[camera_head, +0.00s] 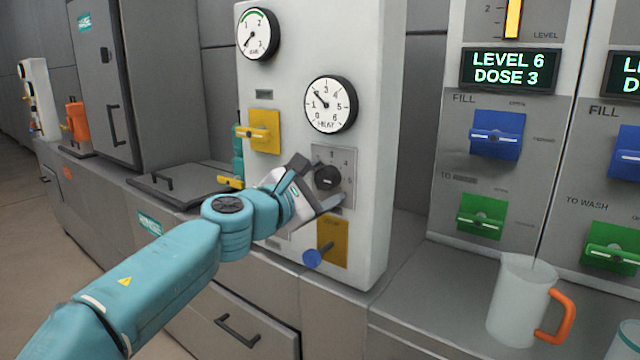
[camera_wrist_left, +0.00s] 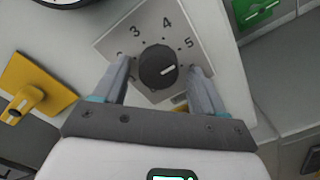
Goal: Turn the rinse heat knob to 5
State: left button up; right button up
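The round black knob (camera_head: 327,177) sits on a grey numbered plate (camera_head: 347,158) on the pale machine panel. The wrist view shows the knob (camera_wrist_left: 158,67) close, with 3, 4 and 5 readable around it; other numbers are partly hidden by my fingers. Its white mark points right and slightly up, below the 5, towards my right-hand finger in that view. My left gripper (camera_head: 316,184) is at the knob. In the wrist view its fingers (camera_wrist_left: 160,78) stand either side of the knob, with gaps showing between them and it. My right gripper is out of view.
A jug (camera_head: 519,300) with an orange handle stands on the right counter.

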pick_arm(q)
jog(key=b+v, duration=0.3)
jog(key=v, duration=1.3)
jog(key=shift+s+b, duration=0.2)
jog(key=shift+b, duration=0.2)
jog(key=shift+a+r, duration=0.1)
